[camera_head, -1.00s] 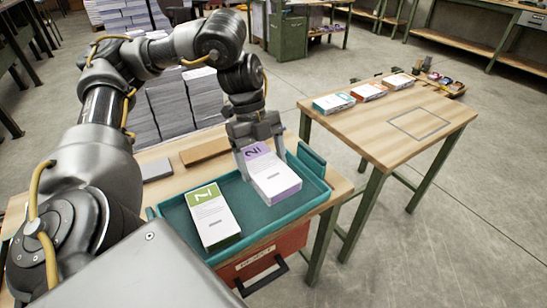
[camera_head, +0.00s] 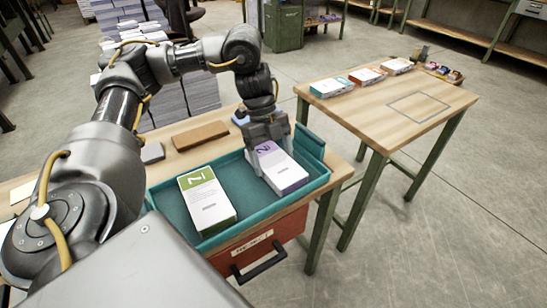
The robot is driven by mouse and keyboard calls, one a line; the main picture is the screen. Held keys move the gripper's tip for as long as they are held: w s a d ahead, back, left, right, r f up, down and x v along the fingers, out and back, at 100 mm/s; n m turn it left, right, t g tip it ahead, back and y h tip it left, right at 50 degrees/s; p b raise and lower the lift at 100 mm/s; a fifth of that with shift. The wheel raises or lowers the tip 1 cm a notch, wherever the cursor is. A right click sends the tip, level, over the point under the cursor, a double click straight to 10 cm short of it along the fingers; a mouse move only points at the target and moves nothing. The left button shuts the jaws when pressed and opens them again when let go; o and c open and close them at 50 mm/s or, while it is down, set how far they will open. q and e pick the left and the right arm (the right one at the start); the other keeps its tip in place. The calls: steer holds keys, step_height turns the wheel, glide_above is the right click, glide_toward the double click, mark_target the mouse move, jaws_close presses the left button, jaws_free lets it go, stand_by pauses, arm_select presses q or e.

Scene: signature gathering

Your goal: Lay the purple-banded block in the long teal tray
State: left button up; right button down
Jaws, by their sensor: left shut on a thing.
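The purple-banded block (camera_head: 283,174) is white with a purple end marked with a "2"-like sign. It is at the right part of the long teal tray (camera_head: 163,201), inside its walls. Whether it touches the tray floor I cannot tell. My left gripper (camera_head: 266,154) is shut on the block near its purple end, and its fingers partly cover it. A green-banded block (camera_head: 207,200) lies in the left part of the tray, apart from the purple one. My right gripper is not in view.
A brown slab (camera_head: 200,136) and a grey block (camera_head: 153,153) lie behind the tray. A second table (camera_head: 395,115) to the right holds a row of teal, red and orange-banded blocks (camera_head: 367,76) and an empty marked rectangle. A red drawer with a black handle (camera_head: 262,262) is below the tray.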

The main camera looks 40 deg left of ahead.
mark_target(275, 161)
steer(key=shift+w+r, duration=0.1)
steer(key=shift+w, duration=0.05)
arm_select(q)
steer(key=o, duration=1.1)
steer(key=shift+f, duration=0.15)
steer(key=shift+o, duration=0.2)
steer(key=shift+a+r, duration=0.1)
steer(key=shift+r, duration=0.4)
steer(key=shift+p+v, duration=0.9)
steer(key=shift+v, duration=0.25)
steer(key=s+p+v, duration=0.1)
steer(key=p+v, duration=0.3)
steer(key=v, duration=0.5)
steer(key=shift+w+p, duration=0.3)
steer(key=shift+w, duration=0.15)
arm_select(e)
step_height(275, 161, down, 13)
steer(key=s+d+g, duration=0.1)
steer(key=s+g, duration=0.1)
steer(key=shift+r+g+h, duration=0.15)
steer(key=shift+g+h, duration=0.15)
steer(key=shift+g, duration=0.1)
